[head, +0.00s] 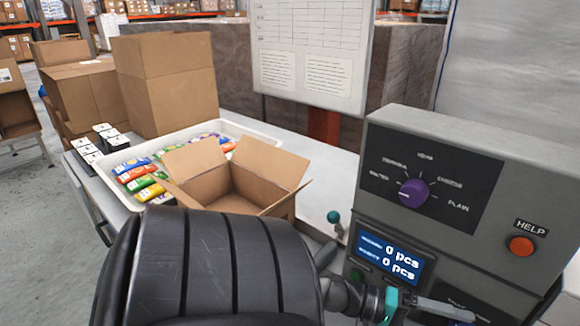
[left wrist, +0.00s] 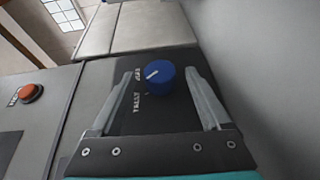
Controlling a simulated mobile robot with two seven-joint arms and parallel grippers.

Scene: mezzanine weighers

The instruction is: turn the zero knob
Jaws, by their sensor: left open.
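The blue zero knob (left wrist: 165,81) shows in the left wrist view on a dark plate with white lettering, partly legible as "TALLY". A short white pointer mark on its face points to the left and slightly down. My left gripper (left wrist: 160,84) is open, with one finger on each side of the knob and a gap visible on both sides. My right gripper is out of view.
An open carton (head: 262,178) and a white tray (head: 112,185) of colourful packets are to the left.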

